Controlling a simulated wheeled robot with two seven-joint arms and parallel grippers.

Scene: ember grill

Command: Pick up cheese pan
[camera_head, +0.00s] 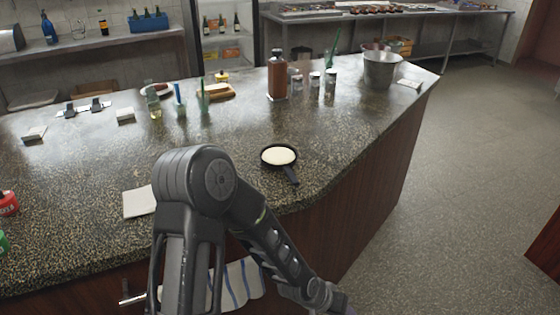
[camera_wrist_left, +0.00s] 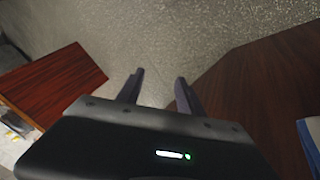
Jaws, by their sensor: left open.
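The cheese pan (camera_head: 279,157) is a small black pan with a pale, round filling. It sits upright on the speckled counter (camera_head: 225,130) near its front edge, with its handle pointing toward me and slightly right. My left arm crosses the front of the head view, and its far end runs down to the lower right, below the pan. My left gripper (camera_wrist_left: 160,85) shows in the left wrist view, open and empty, with floor and wood panels beyond its fingers. The pan is not in the wrist view. My right gripper is not in view.
A white napkin (camera_head: 139,202) lies left of my arm. A brown bottle (camera_head: 277,78), jars and a metal bucket (camera_head: 380,70) stand farther back. A striped towel (camera_head: 238,284) hangs at the counter front. The counter around the pan is clear.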

